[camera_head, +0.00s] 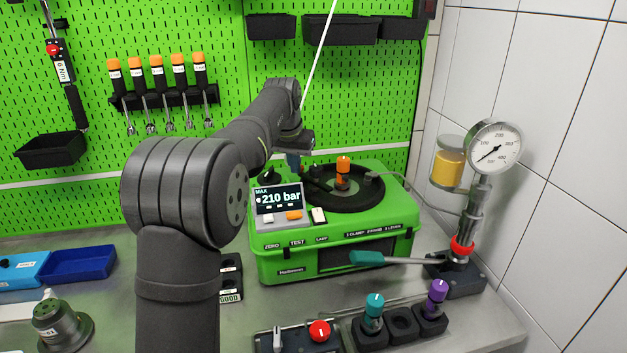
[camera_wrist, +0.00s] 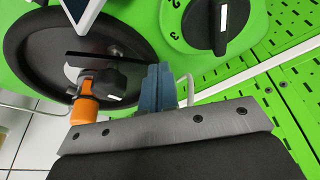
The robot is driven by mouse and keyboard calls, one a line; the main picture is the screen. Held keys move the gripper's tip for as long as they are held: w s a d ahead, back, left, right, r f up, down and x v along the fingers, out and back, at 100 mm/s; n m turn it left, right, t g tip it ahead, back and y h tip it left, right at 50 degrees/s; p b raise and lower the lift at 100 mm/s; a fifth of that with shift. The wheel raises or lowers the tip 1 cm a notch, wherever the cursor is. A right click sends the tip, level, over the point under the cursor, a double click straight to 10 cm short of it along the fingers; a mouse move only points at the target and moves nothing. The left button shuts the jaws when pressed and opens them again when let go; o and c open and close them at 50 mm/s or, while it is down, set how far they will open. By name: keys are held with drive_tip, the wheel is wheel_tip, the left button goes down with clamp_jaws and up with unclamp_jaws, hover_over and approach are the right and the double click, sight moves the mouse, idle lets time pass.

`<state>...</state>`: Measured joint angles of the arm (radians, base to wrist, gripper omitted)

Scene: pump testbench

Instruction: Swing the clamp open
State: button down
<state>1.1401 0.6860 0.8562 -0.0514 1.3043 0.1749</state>
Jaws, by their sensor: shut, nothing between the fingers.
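The green pump testbench (camera_head: 345,235) stands on the bench with a round black dish (camera_head: 365,195) in its top. An orange-capped injector (camera_head: 343,170) stands upright in the dish. A dark bar, apparently the clamp (camera_head: 316,183), reaches from the left over the dish toward the injector. In the wrist view the dark bar (camera_wrist: 110,60) runs beside the orange cap (camera_wrist: 84,108), its end close to my blue fingertips. My gripper (camera_head: 293,162) is over the left back of the testbench. In the wrist view its fingers (camera_wrist: 160,88) are together and empty. I cannot tell whether they touch the bar.
A black knob (camera_wrist: 215,22) is close to my fingers. A display (camera_head: 279,198) reads 210 bar. A hand pump with a gauge (camera_head: 495,147) and teal-handled lever (camera_head: 370,258) stands right.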

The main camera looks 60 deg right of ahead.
drive_tip(key=shift+w+d, duration=0.1)
drive_tip(key=shift+d, duration=0.4)
drive_tip(key=shift+d, duration=0.25)
idle(0.4)
drive_tip(key=shift+a+r, duration=0.3)
drive_tip(key=shift+r, duration=0.2)
wheel_tip(320, 180, up, 8)
idle(0.7)
drive_tip(key=shift+f, duration=0.1)
drive_tip(key=shift+f, duration=3.95)
